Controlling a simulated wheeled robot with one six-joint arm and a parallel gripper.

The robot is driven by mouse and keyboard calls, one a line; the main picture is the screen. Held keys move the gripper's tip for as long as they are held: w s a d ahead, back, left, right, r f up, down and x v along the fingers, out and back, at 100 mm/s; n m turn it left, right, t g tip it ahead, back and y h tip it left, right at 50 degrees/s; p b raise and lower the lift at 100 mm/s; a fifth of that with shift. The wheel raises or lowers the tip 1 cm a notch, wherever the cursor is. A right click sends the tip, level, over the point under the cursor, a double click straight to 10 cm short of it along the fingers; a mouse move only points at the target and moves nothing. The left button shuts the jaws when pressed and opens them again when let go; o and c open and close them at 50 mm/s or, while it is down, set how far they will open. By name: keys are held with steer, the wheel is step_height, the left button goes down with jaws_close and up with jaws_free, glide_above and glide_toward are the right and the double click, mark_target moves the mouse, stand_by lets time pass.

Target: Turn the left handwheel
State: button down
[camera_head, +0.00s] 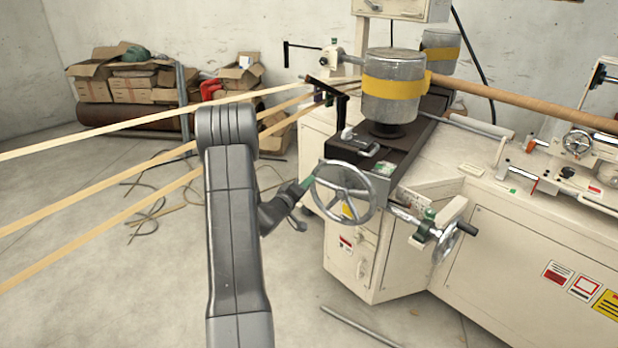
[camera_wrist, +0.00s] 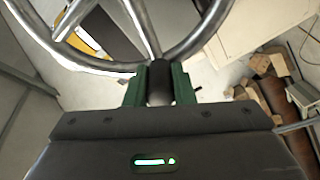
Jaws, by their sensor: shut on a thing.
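The left handwheel (camera_head: 344,192) is a spoked silver wheel on the front left of the cream machine. Its rim and spokes also fill the top of the wrist view (camera_wrist: 84,63). My gripper (camera_head: 309,182) is at the wheel's left side, its green fingers by the rim. In the wrist view my gripper (camera_wrist: 160,88) has its green fingers on both sides of a dark, round handle (camera_wrist: 160,80) at the rim, and is shut on it. The handle is hard to make out in the head view.
A smaller handwheel (camera_head: 446,243) with a dark knob sits to the right, on the machine's front. A grey drum with a yellow band (camera_head: 392,88) stands above. Cardboard boxes (camera_head: 130,86) stand by the wall.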

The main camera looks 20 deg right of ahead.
steer(key=shift+f+n, duration=2.75)
steer(key=shift+n, duration=0.15)
steer(key=c, duration=1.2)
jaws_free()
steer(key=shift+c, duration=0.2)
steer(key=shift+s+b, duration=0.1)
steer(key=shift+b, duration=0.2)
steer(key=b+v, duration=0.1)
steer(key=v, duration=1.2)
steer(key=shift+s+a, duration=0.25)
steer(key=shift+s, duration=0.05)
steer(key=shift+w+d, duration=0.1)
